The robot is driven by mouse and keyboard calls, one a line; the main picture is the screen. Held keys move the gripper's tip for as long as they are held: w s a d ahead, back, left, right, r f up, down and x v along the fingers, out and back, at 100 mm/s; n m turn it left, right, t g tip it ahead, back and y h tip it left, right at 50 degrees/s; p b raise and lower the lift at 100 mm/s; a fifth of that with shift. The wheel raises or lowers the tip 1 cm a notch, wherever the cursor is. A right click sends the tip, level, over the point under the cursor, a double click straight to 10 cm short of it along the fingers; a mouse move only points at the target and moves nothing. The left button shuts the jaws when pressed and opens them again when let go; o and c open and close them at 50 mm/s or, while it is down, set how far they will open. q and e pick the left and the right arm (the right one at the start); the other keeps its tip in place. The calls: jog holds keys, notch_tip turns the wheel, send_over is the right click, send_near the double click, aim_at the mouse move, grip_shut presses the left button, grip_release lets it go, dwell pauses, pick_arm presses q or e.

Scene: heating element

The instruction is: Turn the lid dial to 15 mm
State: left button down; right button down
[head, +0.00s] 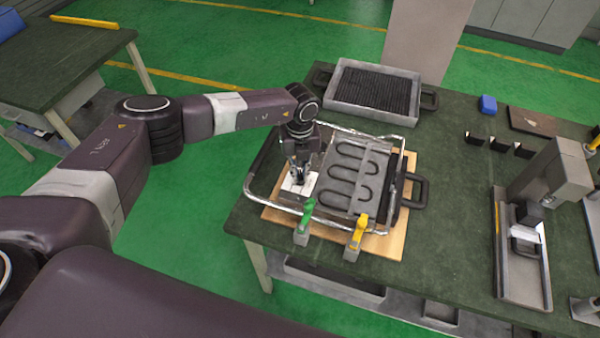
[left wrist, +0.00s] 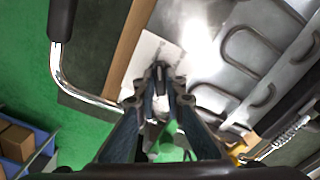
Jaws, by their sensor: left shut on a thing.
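The appliance (head: 345,205) lies open on a wooden board, with looped dark heating elements (head: 352,172) on its grey plate. A white card-like scale (head: 290,187) lies on the left part of the plate and also shows in the left wrist view (left wrist: 148,48). My left gripper (head: 299,178) points down over this scale. Its fingertips (left wrist: 160,72) are closed together on something small at the lid dial's place. The fingers hide the dial, so its setting cannot be read. My right gripper is in neither view.
A green-handled clamp (head: 305,215) and a yellow-handled clamp (head: 358,233) stand at the front edge. A ribbed grill tray (head: 375,90) lies behind. A grey gauge stand (head: 550,180) stands right. The bench (head: 455,220) is clear between.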

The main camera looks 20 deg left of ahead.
pick_arm(q)
jog(key=m+b, duration=0.2)
jog(key=b, duration=0.1)
jog(key=shift+f+m, duration=0.15)
jog(key=shift+m, duration=0.25)
jog(key=m+b, duration=0.9)
jog(key=m, duration=0.1)
jog(key=shift+w, duration=0.1)
jog(key=m+b, duration=0.4)
jog(key=m, duration=0.1)
jog(key=shift+a+m+b, duration=0.1)
jog(key=shift+m+b, duration=0.2)
jog(key=shift+b, duration=0.1)
jog(key=m+b, duration=0.2)
jog(key=m, duration=0.1)
jog(key=shift+r+m+b, duration=0.2)
jog(key=shift+m+b, duration=0.3)
jog(key=shift+m, duration=0.5)
jog(key=shift+r, duration=0.1)
jog(key=c, duration=2)
grip_release()
